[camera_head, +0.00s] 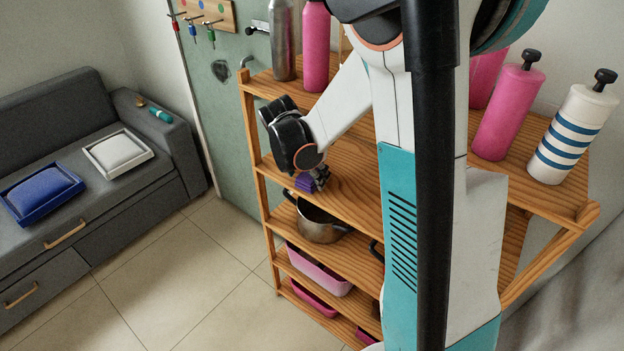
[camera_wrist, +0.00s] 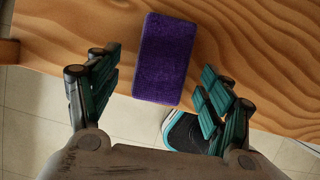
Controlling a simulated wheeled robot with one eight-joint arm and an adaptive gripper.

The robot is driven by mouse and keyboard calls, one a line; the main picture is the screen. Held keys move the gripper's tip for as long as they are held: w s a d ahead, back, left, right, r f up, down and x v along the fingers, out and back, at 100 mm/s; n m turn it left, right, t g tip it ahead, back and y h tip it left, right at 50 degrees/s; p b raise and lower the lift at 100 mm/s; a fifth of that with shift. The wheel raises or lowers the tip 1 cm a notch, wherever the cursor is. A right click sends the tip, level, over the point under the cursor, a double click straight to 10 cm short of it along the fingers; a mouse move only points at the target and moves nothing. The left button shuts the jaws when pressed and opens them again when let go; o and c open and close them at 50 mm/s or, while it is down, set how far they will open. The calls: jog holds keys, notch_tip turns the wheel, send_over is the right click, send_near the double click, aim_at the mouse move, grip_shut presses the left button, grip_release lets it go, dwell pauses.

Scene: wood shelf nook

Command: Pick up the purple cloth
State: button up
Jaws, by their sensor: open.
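The purple cloth (camera_wrist: 163,60) is a small folded rectangle lying on the wooden shelf, close to its front edge. In the head view the cloth (camera_head: 305,184) shows as a small purple patch on the second shelf, partly hidden by my gripper (camera_head: 318,178). In the wrist view my gripper (camera_wrist: 155,90) is open, with one finger on each side of the cloth's near end. The cloth reaches in between the fingertips from above. I see no finger touching it.
The wooden shelf (camera_head: 350,207) holds a metal pot (camera_head: 318,222) one level lower, with pink bins (camera_head: 318,272) beneath. Bottles, including a pink one (camera_head: 315,45) and a striped one (camera_head: 574,125), stand on the top. A grey sofa (camera_head: 130,165) is at left; the tiled floor (camera_head: 190,275) is clear.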

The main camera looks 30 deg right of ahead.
aim_at(307, 177)
jog(key=shift+r, duration=0.1)
jog(key=c, duration=1.1)
jog(key=shift+o, duration=0.2)
jog(key=shift+r+p, duration=0.4)
jog(key=shift+r, duration=0.25)
notch_tip(307, 177, up, 2)
jog(key=shift+r+p, duration=0.2)
jog(key=shift+p, duration=0.45)
jog(key=s+a+p, duration=0.1)
jog(key=s+a, duration=0.2)
jog(key=a, duration=0.5)
jog(key=s+a+p, duration=0.2)
jog(key=s+a, duration=0.2)
jog(key=a, duration=0.4)
jog(key=shift+s+a+f, duration=0.15)
jog(key=shift+s+a, duration=0.05)
jog(key=shift+s, duration=0.1)
